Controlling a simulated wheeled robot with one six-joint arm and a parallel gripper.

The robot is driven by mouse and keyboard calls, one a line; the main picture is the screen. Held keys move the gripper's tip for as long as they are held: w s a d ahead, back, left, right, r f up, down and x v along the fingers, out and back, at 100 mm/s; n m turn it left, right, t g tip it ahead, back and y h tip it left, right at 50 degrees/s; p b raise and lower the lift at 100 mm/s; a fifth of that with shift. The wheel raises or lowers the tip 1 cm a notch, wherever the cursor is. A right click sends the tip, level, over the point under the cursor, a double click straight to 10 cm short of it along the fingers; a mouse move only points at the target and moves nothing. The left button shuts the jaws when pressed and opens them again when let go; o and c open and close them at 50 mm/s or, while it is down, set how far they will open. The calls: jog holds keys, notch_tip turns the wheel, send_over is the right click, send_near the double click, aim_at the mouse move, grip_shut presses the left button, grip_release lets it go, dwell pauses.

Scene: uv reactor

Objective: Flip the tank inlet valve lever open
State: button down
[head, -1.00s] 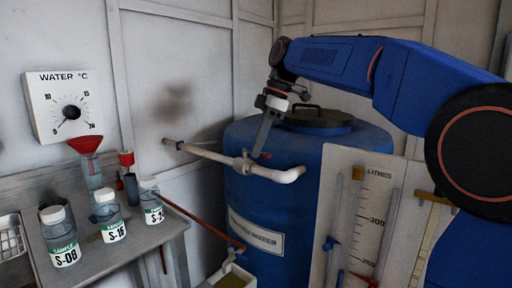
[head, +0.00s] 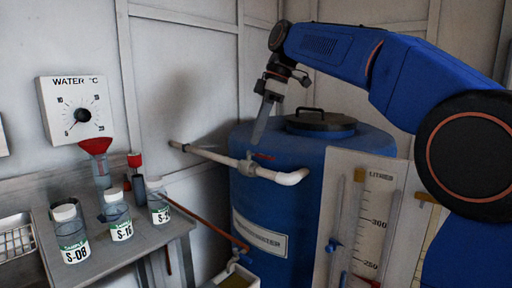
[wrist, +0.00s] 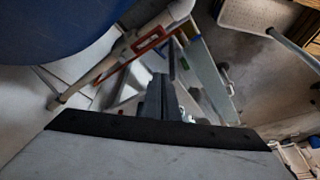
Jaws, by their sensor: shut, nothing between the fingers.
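The inlet valve (head: 249,164) sits on the white pipe (head: 212,155) in front of the blue tank (head: 300,205). Its red lever (head: 265,156) shows small beside the valve, pointing right roughly along the pipe. In the wrist view the red lever (wrist: 150,38) appears as a loop against the pipe (wrist: 105,66), above and slightly left of the fingers. My gripper (head: 257,142) is shut and empty, pointing down just above the valve. Its fingers (wrist: 160,95) also show in the wrist view, apart from the lever there. Whether a fingertip touches the valve I cannot tell.
A grey bench (head: 150,240) at the left holds sample bottles (head: 117,222) and a red funnel (head: 96,146). A water temperature dial (head: 76,108) hangs on the wall. A white litres gauge board (head: 350,215) stands in front of the tank. Space above the pipe's left end is clear.

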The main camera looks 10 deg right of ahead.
jog(key=shift+w+a+v, duration=0.1)
jog(key=shift+w+v, duration=0.05)
jog(key=shift+v, duration=0.6)
jog(key=shift+w+a+v, duration=0.1)
jog(key=shift+w+v, duration=0.1)
jog(key=shift+v, duration=0.55)
jog(key=shift+w+a+v, duration=0.1)
jog(key=shift+w+v, duration=0.05)
jog(key=shift+v, duration=0.6)
jog(key=shift+d, duration=0.1)
jog(key=s+d+f+m+t+h, duration=0.2)
jog(key=s+d+f+m+t, duration=0.1)
jog(key=s+d+f+m, duration=1)
jog(key=s+d+f+m+t+h, duration=0.1)
jog(key=s+d+f+m, duration=0.1)
jog(key=s+f, duration=0.7)
jog(key=s+d+f+m, duration=0.3)
jog(key=s+f, duration=0.6)
jog(key=f, duration=0.6)
jog(key=shift+s+d+f+t+h, duration=0.2)
jog(key=shift+s+d+t+h, duration=0.15)
jog(key=shift+d, duration=0.8)
